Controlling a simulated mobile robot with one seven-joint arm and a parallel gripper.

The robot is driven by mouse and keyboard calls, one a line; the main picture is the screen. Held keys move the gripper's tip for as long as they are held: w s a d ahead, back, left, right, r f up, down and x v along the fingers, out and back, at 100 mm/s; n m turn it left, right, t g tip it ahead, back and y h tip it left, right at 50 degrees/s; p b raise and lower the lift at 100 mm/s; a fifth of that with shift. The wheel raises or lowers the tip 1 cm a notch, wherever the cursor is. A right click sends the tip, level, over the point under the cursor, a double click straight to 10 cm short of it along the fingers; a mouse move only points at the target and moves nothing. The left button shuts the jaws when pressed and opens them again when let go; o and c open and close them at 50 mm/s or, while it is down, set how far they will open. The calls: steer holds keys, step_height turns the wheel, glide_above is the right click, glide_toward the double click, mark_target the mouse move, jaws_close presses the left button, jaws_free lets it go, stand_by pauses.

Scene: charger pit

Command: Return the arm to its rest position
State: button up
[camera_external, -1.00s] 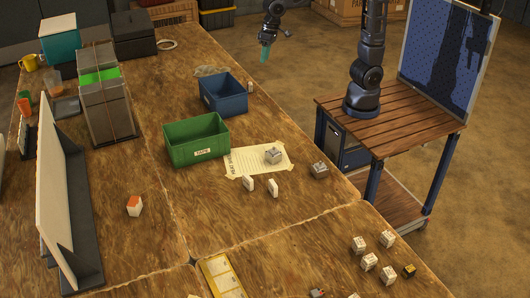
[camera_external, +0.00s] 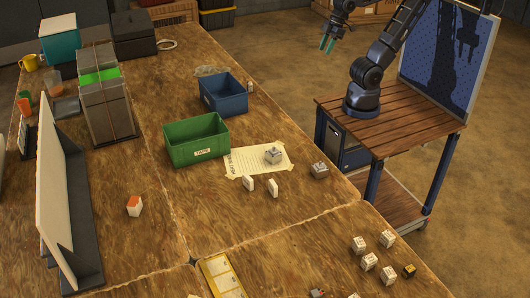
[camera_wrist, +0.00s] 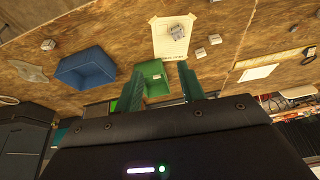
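My gripper (camera_external: 327,44) is up in the air at the top of the external view, beyond the far right edge of the table and above the floor. Its two green fingers are apart, with nothing between them. The fingers also show apart in the wrist view (camera_wrist: 160,92). My arm rises from a wooden-topped cart (camera_external: 400,127) to the right of the table and leans up to the right.
The big wooden table (camera_external: 300,233) holds a green bin (camera_external: 196,140), a blue bin (camera_external: 223,95), a taped paper sheet (camera_external: 245,162) with a grey block (camera_external: 273,155) on it, and several small blocks. A blue perforated panel (camera_external: 445,60) stands behind my arm's base.

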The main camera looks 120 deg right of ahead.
steer(key=shift+s+f, duration=0.35)
steer(key=shift+s, duration=0.4)
steer(key=shift+o, duration=0.5)
steer(key=shift+a, duration=0.1)
